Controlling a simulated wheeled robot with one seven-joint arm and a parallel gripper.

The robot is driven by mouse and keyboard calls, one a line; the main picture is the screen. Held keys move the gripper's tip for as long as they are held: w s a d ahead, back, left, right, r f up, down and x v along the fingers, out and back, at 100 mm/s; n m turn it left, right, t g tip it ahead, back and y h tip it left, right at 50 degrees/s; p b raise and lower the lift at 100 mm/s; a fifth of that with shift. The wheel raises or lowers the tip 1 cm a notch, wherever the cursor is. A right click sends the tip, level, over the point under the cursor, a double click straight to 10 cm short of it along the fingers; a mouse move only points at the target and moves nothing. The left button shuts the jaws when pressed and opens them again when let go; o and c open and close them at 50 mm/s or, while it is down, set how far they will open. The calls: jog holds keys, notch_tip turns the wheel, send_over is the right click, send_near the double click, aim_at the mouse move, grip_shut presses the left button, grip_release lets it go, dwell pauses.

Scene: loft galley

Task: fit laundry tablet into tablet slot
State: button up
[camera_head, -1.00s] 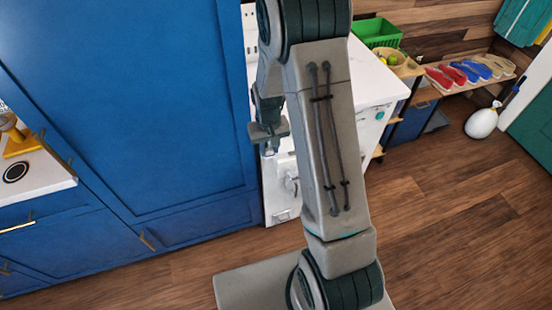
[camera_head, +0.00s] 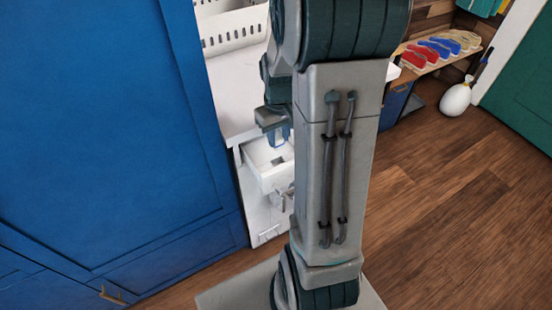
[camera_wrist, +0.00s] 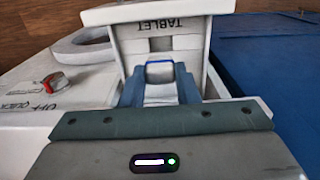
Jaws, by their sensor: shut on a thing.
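My gripper (camera_wrist: 160,86) is shut on the laundry tablet (camera_wrist: 159,71), a small pale block with a blue edge, held between the two blue fingers. In the wrist view the tablet is over the open white drawer (camera_wrist: 190,62), whose front is marked TABLET. A grey square recess, seemingly the tablet slot (camera_wrist: 160,44), shows just beyond the tablet. In the head view my gripper (camera_head: 277,140) is above the pulled-out drawer (camera_head: 260,176), partly hidden by my arm. I cannot tell whether the tablet touches the drawer.
A tall blue cabinet (camera_head: 110,130) stands close on the left. A shelf with coloured shoe-shaped items (camera_head: 440,48) is at the back right. The wooden floor (camera_head: 450,210) on the right is clear.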

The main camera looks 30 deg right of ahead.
aim_at(278, 149)
notch_tip(278, 149, down, 8)
jog(key=shift+r, duration=0.2)
jog(key=shift+f, duration=0.15)
jog(key=o, duration=1)
jog(key=shift+a, duration=0.1)
jog(key=shift+o, duration=0.2)
notch_tip(278, 149, up, 12)
jog(key=s+a+r+t, duration=0.2)
jog(key=s+a+r, duration=0.5)
jog(key=s+a, duration=0.5)
jog(key=shift+s+r+t, duration=0.15)
jog(key=shift+r+t, duration=0.25)
